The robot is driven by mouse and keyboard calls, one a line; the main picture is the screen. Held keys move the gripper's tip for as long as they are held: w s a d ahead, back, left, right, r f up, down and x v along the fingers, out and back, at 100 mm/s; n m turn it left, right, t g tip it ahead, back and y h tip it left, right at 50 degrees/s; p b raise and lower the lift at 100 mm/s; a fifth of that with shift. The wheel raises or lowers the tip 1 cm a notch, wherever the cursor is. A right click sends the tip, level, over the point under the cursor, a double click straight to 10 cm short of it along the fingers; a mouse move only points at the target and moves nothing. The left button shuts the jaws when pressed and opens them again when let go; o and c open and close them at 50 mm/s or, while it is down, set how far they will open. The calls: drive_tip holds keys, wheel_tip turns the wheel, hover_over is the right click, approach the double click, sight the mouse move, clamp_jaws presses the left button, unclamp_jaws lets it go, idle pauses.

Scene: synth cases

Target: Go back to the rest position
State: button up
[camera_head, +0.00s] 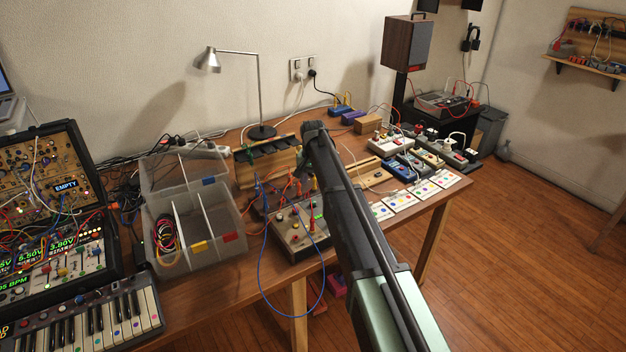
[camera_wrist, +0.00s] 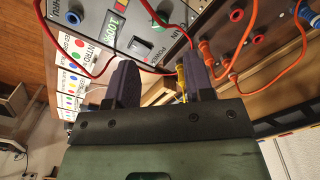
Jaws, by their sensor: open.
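My gripper (camera_wrist: 158,72) shows in the wrist view with its two dark fingers apart. It is open, close to a grey panel (camera_wrist: 140,14) with sockets and cables. A yellow plug (camera_wrist: 181,78) shows beside the inner side of the right finger; I cannot tell if they touch. In the head view my arm reaches from the lower right over the wooden table (camera_head: 210,300). My gripper cannot be made out there.
A blue cable (camera_head: 264,270) loops over the table's front edge. Orange cables (camera_wrist: 222,75) and red cables (camera_wrist: 85,72) run close to my fingers. A desk lamp (camera_head: 260,100) stands behind. A clear case (camera_head: 195,225), a synth case (camera_head: 55,200) and a keyboard (camera_head: 95,318) fill the left.

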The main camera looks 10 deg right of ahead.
drive_tip(key=shift+r, duration=0.85)
drive_tip(key=s+n, duration=0.5)
drive_tip(key=s, duration=3.3)
drive_tip(key=shift+s, duration=0.3)
